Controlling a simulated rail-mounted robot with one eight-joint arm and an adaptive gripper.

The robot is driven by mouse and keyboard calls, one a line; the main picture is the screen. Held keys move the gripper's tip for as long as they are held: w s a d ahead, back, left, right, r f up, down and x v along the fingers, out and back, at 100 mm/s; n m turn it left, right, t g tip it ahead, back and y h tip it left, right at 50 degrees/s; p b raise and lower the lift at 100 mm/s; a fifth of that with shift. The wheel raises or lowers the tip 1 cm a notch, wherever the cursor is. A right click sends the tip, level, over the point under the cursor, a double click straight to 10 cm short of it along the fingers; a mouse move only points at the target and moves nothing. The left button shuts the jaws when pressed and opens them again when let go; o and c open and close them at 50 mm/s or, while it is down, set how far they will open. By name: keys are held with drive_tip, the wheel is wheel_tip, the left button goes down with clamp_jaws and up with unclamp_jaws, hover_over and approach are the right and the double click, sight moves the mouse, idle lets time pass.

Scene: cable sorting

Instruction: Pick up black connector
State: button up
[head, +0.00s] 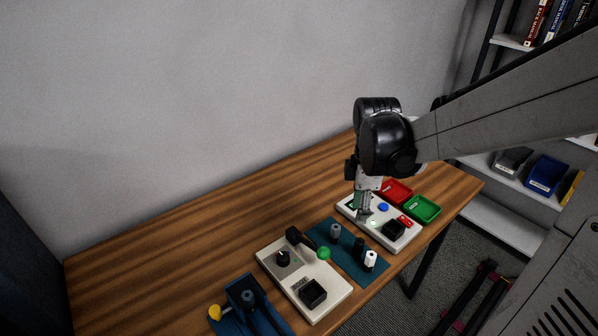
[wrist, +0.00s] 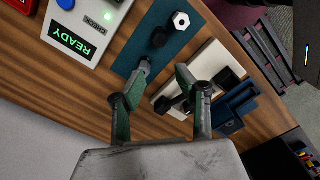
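The black connector (head: 359,244) stands on the teal mat, between a grey connector (head: 335,231) and a white connector (head: 370,260). In the wrist view the black connector (wrist: 159,37) lies beyond my fingertips, with the white connector (wrist: 180,20) above it and the grey connector (wrist: 145,65) closer to my fingers. My gripper (head: 364,212) hangs over the white station at the right, up and right of the mat in the head view. In the wrist view my gripper (wrist: 156,79) has its fingers apart, with nothing held between them.
The teal mat (head: 345,256) lies between the white station (head: 407,238) with its READY display and a cream panel (head: 269,258) with a black knob and box. Red (head: 398,192) and green (head: 424,209) trays are behind right. A blue holder (head: 236,325) is front left. The back-left table is clear.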

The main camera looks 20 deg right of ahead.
sight(359, 241)
drive_tip(key=shift+s+d+f+b, duration=0.1)
drive_tip(key=shift+s+d+f, duration=0.1)
drive_tip(key=shift+f, duration=1.85)
drive_tip(key=shift+s+d+f+b, duration=0.1)
drive_tip(key=shift+d+f+b, duration=0.1)
drive_tip(key=shift+f, duration=1.85)
drive_tip(key=shift+s+d+f+b, duration=0.1)
drive_tip(key=shift+d+f, duration=0.1)
drive_tip(key=shift+f, duration=1.85)
drive_tip(key=shift+c, duration=0.5)
clamp_jaws()
